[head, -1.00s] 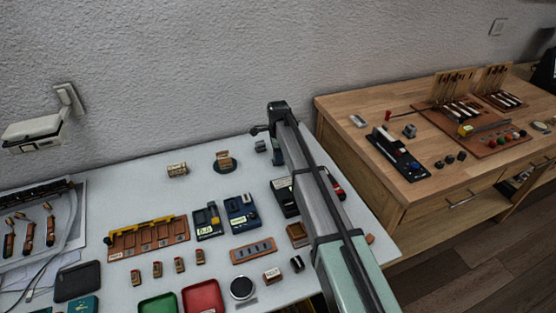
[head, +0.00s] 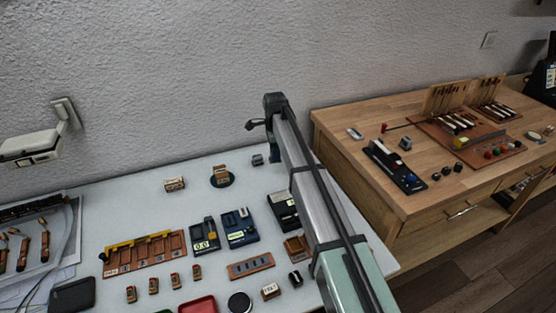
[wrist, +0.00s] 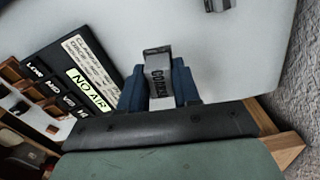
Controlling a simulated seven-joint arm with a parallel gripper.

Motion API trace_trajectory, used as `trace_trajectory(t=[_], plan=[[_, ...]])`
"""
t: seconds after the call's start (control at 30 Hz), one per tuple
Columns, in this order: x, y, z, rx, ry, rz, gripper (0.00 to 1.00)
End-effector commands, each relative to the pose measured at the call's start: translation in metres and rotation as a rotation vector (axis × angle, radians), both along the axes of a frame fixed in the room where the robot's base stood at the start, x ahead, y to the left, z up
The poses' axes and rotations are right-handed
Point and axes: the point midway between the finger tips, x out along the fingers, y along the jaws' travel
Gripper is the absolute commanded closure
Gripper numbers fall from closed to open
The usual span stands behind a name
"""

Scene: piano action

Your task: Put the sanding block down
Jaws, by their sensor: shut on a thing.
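The sanding block is a small grey block marked with dark letters like "COARSE" (wrist: 158,75), seen in the wrist view. My gripper (wrist: 158,88) has dark blue fingers, one on each side of the block, shut on it. The block's lower part is hidden between the fingers. The pale worktop shows behind it, and I cannot tell whether the block touches it. In the head view the gripper and block are hidden behind my arm.
A black panel labelled "NO AIR" (wrist: 88,77) lies left of the gripper. A small grey piece (wrist: 217,5) sits at the top. The pale table (head: 110,215) holds a rack (head: 145,253), cases and a red tray (head: 198,305). A wooden bench (head: 350,165) stands to the right.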

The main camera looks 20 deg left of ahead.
Motion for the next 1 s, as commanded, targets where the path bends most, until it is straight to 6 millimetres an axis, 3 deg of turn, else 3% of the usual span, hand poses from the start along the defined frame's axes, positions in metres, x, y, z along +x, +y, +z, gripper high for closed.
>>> trace_trajectory(t=[0.37,0.47,0.8,1.0], plan=[[0.0,0.0,0.021,0.0,0.0,0.0,0.99],[0.001,0.001,0.035,0.001,-0.002,0.0,0.99],[0.001,0.001,0.134,0.002,-0.003,0.0,0.99],[0.001,0.001,0.173,0.001,-0.001,0.0,0.99]])
